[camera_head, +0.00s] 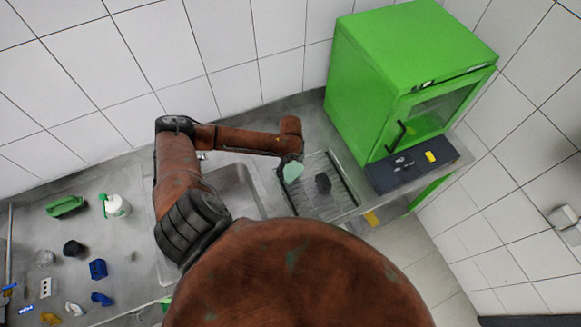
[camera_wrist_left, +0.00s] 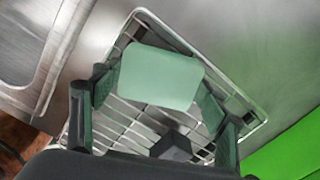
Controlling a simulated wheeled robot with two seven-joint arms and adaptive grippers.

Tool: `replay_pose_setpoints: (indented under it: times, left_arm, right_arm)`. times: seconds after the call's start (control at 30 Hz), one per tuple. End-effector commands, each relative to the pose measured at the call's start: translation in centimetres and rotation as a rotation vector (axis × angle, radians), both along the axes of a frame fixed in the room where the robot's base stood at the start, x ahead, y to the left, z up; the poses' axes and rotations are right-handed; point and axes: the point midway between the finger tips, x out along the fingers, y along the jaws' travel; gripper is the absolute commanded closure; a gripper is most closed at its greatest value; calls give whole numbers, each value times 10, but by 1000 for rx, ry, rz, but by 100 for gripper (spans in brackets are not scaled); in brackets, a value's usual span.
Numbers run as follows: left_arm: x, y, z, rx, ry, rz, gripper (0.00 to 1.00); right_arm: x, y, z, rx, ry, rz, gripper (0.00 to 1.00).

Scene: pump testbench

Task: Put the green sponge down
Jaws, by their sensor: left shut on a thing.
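The green sponge (camera_head: 292,172) is a pale green block held at the end of my left arm in the head view. In the left wrist view the sponge (camera_wrist_left: 160,77) sits between the two fingers of my left gripper (camera_wrist_left: 158,88), which is shut on it. The sponge is over a wire rack (camera_wrist_left: 118,128) on the steel counter; the rack also shows in the head view (camera_head: 340,193). I cannot tell the height of the sponge above the rack. My right gripper is not in view.
A dark block (camera_head: 323,183) lies on the rack; it shows in the wrist view (camera_wrist_left: 172,147). A green cabinet (camera_head: 385,75) stands right of the rack. A sink (camera_head: 240,188) is to its left. A white bottle (camera_head: 117,206) and several small items are at the far left.

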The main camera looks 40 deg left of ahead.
Motion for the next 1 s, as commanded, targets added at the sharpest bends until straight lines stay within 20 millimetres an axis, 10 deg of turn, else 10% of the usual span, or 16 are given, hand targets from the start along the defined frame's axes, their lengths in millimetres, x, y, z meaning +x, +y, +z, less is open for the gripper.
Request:
replay_pose_setpoints:
  times: [0.07,0.1,0.33,0.73,1.0]
  left_arm:
    - [0,0,-2,-1,1,0,63]
    - [0,0,-3,-1,0,0,31]
    - [0,0,-2,0,0,0,15]
    - [1,1,5,1,-1,0,15]
    - [1,1,55,2,-4,-1,15]
  right_arm:
    - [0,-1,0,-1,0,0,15]
    - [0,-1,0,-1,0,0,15]
    - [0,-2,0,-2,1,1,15]
    - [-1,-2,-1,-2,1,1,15]
    - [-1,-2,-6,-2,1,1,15]
